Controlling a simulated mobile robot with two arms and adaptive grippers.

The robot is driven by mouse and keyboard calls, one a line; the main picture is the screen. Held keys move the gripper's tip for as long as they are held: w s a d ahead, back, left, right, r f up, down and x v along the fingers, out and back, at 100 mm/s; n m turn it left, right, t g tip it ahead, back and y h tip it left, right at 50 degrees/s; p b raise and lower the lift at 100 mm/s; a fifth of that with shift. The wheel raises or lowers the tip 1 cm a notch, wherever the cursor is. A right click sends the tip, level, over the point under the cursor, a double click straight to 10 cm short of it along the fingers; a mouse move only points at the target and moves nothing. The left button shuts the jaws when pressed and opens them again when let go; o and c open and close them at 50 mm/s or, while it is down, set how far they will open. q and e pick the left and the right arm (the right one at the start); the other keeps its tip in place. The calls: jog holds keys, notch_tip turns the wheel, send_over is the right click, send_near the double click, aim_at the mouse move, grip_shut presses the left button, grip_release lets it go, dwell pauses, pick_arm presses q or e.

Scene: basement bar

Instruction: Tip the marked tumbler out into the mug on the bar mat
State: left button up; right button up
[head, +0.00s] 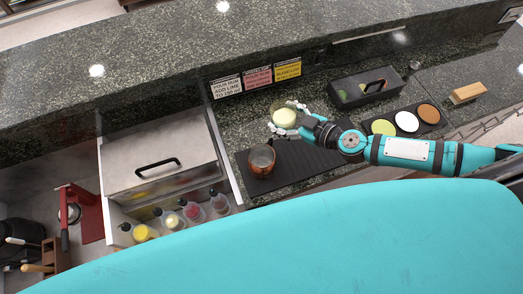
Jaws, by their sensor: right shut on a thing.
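A clear tumbler (284,117) with pale yellow-green contents is in my right gripper (294,118), whose fingers close around it from the right. It looks roughly upright, seen from above, near the back edge of the bar mat. I cannot make out a mark on it, and its height above the counter is unclear. A copper mug (262,161) stands on the left end of the black bar mat (315,163), below and left of the tumbler and apart from it. The mug's inside looks dark grey. My left gripper is not in view.
Three label cards (257,78) stand behind the mat. A dark box (365,88) and a tray of round dishes (427,126) lie to the right, with a brush (467,92) beyond. Left are a metal lid (160,155), several bottles (192,210) and a red press (84,213).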

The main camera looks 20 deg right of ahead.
aim_at(284, 126)
jog(key=shift+s+a+r+n+t+h, duration=0.3)
jog(key=shift+s+a+r+n+t, duration=0.15)
jog(key=shift+a+r+n, duration=0.3)
jog(key=shift+s+a+f+n+t+h, duration=0.35)
jog(key=shift+s+a+f+n+h, duration=0.1)
jog(key=shift+n, duration=0.3)
jog(key=shift+r+n+t, duration=0.3)
jog(key=shift+r+n, duration=0.2)
jog(key=shift+n, duration=0.1)
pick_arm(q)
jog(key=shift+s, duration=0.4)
pick_arm(e)
jog(key=shift+f+n+t, duration=0.2)
jog(key=shift+n+t, duration=0.1)
jog(key=shift+n, duration=0.1)
jog(key=shift+f+h, duration=0.1)
jog(key=shift+h, duration=0.15)
jog(key=shift+r+n+t, duration=0.2)
jog(key=shift+n+t, duration=0.1)
jog(key=shift+n, duration=0.2)
pick_arm(q)
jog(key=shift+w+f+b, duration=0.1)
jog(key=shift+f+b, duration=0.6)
jog(key=shift+b, duration=0.1)
pick_arm(e)
jog(key=shift+r+n, duration=0.2)
jog(key=shift+n, duration=0.1)
